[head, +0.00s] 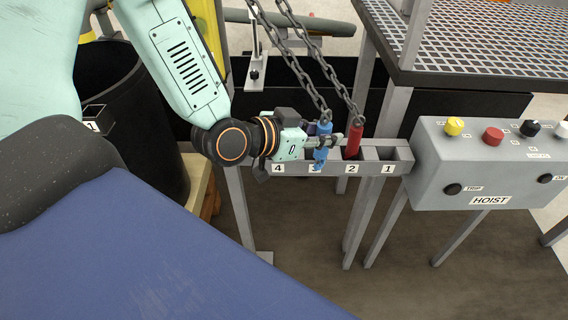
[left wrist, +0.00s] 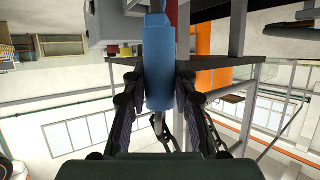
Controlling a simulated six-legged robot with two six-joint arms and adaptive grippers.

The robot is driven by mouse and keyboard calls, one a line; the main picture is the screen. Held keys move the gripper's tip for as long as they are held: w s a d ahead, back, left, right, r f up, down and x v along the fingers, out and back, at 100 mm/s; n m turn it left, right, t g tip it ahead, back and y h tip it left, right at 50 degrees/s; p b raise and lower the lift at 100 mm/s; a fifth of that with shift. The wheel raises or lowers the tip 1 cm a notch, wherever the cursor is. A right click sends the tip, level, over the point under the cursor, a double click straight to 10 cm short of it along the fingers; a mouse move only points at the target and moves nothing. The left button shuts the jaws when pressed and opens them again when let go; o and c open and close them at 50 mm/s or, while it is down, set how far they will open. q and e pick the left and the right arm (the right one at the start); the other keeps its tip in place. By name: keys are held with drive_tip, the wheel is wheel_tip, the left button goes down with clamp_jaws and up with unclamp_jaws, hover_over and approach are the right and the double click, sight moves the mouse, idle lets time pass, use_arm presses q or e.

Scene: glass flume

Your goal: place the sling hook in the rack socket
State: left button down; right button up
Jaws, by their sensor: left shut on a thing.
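The blue sling hook (head: 323,130) hangs from a chain and is roughly upright. My left gripper (head: 322,143) is shut on it from the left. In the left wrist view the blue grip (left wrist: 158,65) sits between both fingers, with a dark metal hook part (left wrist: 162,128) at its end. The grey rack (head: 340,171) has a row of sockets marked 4 to 1. The blue hook overlaps the rack at socket 3 and mostly covers that label. I cannot tell whether its lower end is in the socket or in front of it. My right gripper is not in view.
A red hook (head: 354,140) on its own chain stands in socket 2, close right of the blue one. Socket 1 (head: 388,154) looks empty. The hoist control box (head: 490,165) stands right of the rack. A black bin (head: 130,120) is at the left.

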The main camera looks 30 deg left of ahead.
use_arm(q)
drive_tip(key=w+a+r+n+y, duration=0.2)
drive_tip(key=a+r+n+y, duration=0.1)
drive_tip(key=a+n+y, duration=0.7)
wheel_tip(320, 180, down, 10)
drive_tip(key=a+b, duration=0.2)
drive_tip(key=shift+s+m+b, duration=0.15)
drive_tip(key=shift+m+b, duration=0.25)
drive_tip(key=c, duration=1.5)
unclamp_jaws()
drive_tip(key=shift+s+a, duration=0.1)
drive_tip(key=shift+c, duration=0.2)
drive_tip(key=o, duration=0.5)
drive_tip(key=shift+c, duration=0.2)
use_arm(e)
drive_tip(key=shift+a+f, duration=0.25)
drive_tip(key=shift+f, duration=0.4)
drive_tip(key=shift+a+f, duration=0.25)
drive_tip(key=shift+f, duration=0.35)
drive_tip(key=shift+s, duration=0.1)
